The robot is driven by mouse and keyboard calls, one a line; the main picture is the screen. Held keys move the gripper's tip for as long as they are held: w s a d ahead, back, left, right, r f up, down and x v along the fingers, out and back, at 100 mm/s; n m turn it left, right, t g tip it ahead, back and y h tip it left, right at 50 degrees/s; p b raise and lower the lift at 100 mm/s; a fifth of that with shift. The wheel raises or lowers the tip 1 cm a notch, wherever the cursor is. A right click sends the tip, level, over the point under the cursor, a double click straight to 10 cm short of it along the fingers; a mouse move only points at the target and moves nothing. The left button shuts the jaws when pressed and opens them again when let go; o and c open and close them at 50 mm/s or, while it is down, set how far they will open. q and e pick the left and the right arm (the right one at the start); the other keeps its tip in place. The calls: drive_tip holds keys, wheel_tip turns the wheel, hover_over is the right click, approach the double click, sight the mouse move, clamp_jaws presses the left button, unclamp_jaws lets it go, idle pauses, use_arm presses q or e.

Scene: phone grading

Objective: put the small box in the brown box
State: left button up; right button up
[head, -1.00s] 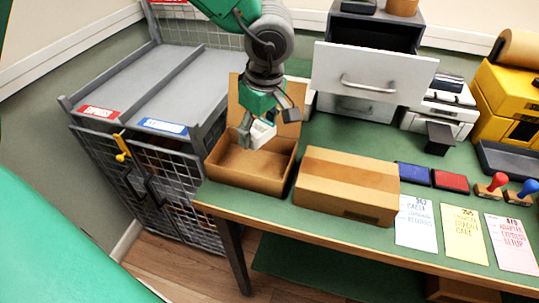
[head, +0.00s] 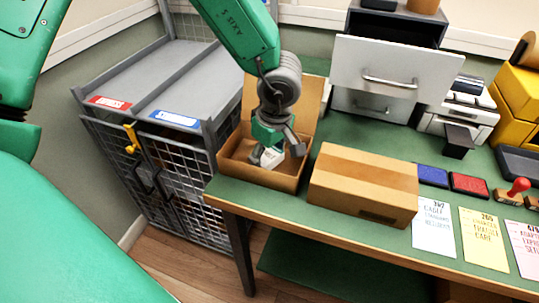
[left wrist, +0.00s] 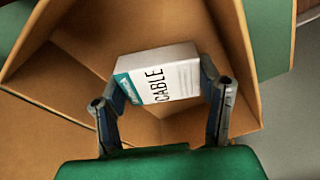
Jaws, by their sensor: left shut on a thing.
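The small box (left wrist: 160,76) is white with a teal end and the word CABLE, seen in the left wrist view. My left gripper (left wrist: 163,95) is shut on it, one finger on each side. In the head view the small box (head: 270,158) shows as a white patch between the fingers of the left gripper (head: 274,152). The brown box (head: 238,175) is open at the table's left corner, its lid flap raised behind. The gripper and small box are inside its opening; I cannot tell whether the small box touches the bottom. My right gripper is not in view.
A closed, taped carton (head: 362,186) stands close right of the brown box. Blue and red ink pads (head: 469,185), stamps and paper cards (head: 433,226) lie further right. A grey drawer unit (head: 385,70) stands behind, and a mesh cage cart (head: 165,160) is left of the table.

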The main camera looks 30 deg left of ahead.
sight(269, 155)
use_arm(q)
drive_tip(key=o, duration=0.9)
drive_tip(key=shift+a+f, duration=0.1)
drive_tip(key=shift+a, duration=0.2)
drive_tip(key=shift+c, duration=0.2)
drive_tip(key=shift+a+f, duration=0.1)
drive_tip(key=shift+a, duration=0.15)
drive_tip(key=shift+d+r, duration=0.3)
drive_tip(key=r, duration=0.1)
drive_tip(key=d+r+p, duration=0.1)
drive_tip(key=r, duration=0.2)
drive_tip(key=shift+d+r, duration=0.3)
drive_tip(key=shift+r, duration=0.05)
wheel_tip(269, 155, up, 7)
drive_tip(key=p, duration=0.1)
drive_tip(key=shift+s+d+p, duration=0.15)
drive_tip(key=shift+d+p, duration=0.25)
drive_tip(key=shift+d, duration=0.05)
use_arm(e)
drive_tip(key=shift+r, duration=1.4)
use_arm(q)
drive_tip(key=shift+a, duration=0.1)
